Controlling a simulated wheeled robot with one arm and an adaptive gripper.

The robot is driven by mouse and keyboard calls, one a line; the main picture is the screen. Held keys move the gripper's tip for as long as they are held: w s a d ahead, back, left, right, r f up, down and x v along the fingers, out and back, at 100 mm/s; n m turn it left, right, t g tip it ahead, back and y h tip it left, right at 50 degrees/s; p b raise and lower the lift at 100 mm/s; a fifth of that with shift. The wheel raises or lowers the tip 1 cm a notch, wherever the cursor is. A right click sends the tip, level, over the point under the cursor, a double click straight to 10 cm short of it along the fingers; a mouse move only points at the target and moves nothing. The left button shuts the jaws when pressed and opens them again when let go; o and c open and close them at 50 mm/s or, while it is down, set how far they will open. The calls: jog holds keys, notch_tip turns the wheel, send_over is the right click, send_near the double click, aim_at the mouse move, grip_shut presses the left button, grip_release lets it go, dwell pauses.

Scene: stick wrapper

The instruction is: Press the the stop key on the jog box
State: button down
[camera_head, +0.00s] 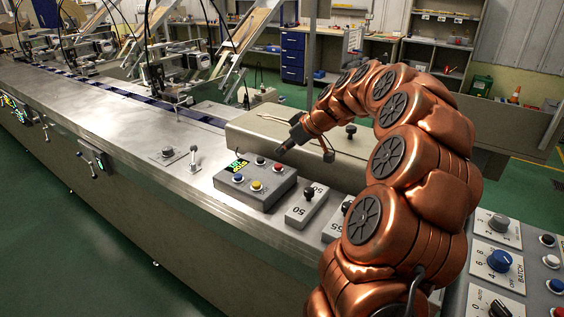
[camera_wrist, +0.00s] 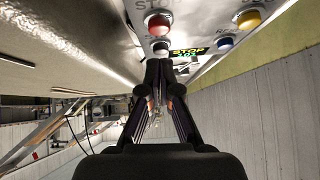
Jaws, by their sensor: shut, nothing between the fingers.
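The jog box (camera_head: 262,196) is a grey box on the machine's metal top, with several round buttons and a small green-lit display (camera_head: 238,166). A blue button (camera_wrist: 225,42) and a yellow button (camera_wrist: 248,18) are to the right. My gripper (camera_head: 281,150) is shut and empty, over the box's far right edge.
A small lever (camera_head: 194,158) stands on the metal top to the left. A beige cover (camera_head: 270,130) lies behind. A control panel with knobs (camera_head: 497,260) is at the lower right.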

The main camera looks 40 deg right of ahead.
jog(key=b+v, duration=0.1)
jog(key=v, duration=0.8)
jog(key=shift+b, duration=0.4)
jog(key=s+a+f+g, duration=0.1)
jog(key=s+a+g, duration=0.15)
jog(key=a, duration=0.55)
jog(key=s+a+f+g+p, duration=0.1)
jog(key=s+a+f, duration=0.15)
jog(key=a, duration=0.55)
jog(key=s+a+f+g, duration=0.1)
jog(key=s+a+g, duration=0.15)
jog(key=a, duration=0.55)
jog(key=s+a+f+m+g+h, duration=0.1)
jog(key=s+a+f, duration=0.1)
jog(key=s, duration=0.5)
jog(key=s+a+f+m+g+h+p, duration=0.1)
jog(key=s+f, duration=0.3)
jog(key=s, duration=0.4)
jog(key=s+a+f+m+g+h, duration=0.1)
jog(key=s+a+f, duration=0.2)
jog(key=s, duration=0.5)
jog(key=shift+a+f+m+g+p, duration=0.2)
jog(key=shift+f+m+g+p, duration=0.1)
jog(key=shift+f+p, duration=0.1)
jog(key=shift+s+d, duration=0.1)
jog(key=shift+d, duration=0.05)
